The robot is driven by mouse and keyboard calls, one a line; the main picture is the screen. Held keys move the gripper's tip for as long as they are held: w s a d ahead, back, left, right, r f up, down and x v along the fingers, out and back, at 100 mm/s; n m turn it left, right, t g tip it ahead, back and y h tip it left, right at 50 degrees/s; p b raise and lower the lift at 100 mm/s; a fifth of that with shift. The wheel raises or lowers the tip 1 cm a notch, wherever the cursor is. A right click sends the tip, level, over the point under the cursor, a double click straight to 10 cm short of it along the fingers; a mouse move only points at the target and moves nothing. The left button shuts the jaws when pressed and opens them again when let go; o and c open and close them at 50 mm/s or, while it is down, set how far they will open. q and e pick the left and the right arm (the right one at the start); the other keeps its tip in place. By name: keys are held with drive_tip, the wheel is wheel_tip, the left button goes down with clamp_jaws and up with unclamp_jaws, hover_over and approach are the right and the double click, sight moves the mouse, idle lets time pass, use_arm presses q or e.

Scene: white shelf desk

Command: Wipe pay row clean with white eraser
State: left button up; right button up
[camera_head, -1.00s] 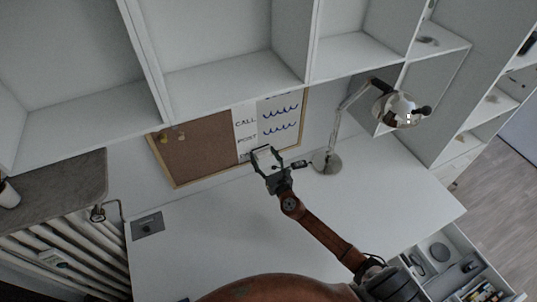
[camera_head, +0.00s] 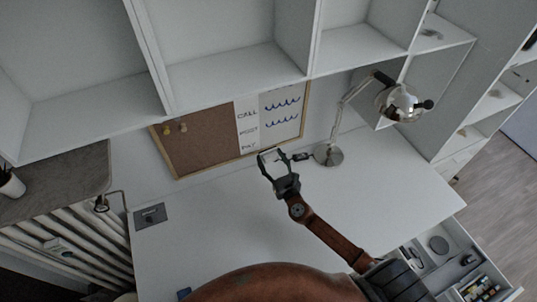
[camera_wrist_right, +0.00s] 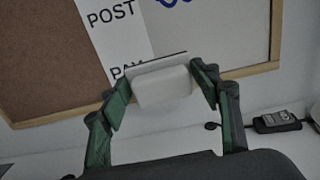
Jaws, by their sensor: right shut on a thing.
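The board (camera_head: 206,146) hangs above the desk, cork on the left and white on the right. Its CALL and POST rows carry blue wavy marks. The PAY label (camera_head: 249,147) is at the bottom, and I see no blue marks in the visible part of its row. My right gripper (camera_head: 270,156) is just below the board's lower edge, shut on the white eraser (camera_wrist_right: 163,86). In the right wrist view the eraser sits between the fingertips and covers part of the PAY label (camera_wrist_right: 128,70). I cannot tell if it touches the board. My left gripper is not in view.
A desk lamp (camera_head: 329,154) stands right of the gripper, with a small dark object (camera_head: 301,157) beside its base. Shelves (camera_head: 225,75) overhang the board. The desk top (camera_head: 220,225) is mostly clear. An open drawer (camera_head: 452,262) is at lower right.

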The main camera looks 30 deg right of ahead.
idle(0.3)
drive_tip(key=shift+s+a, duration=0.1)
drive_tip(key=shift+s, duration=1.45)
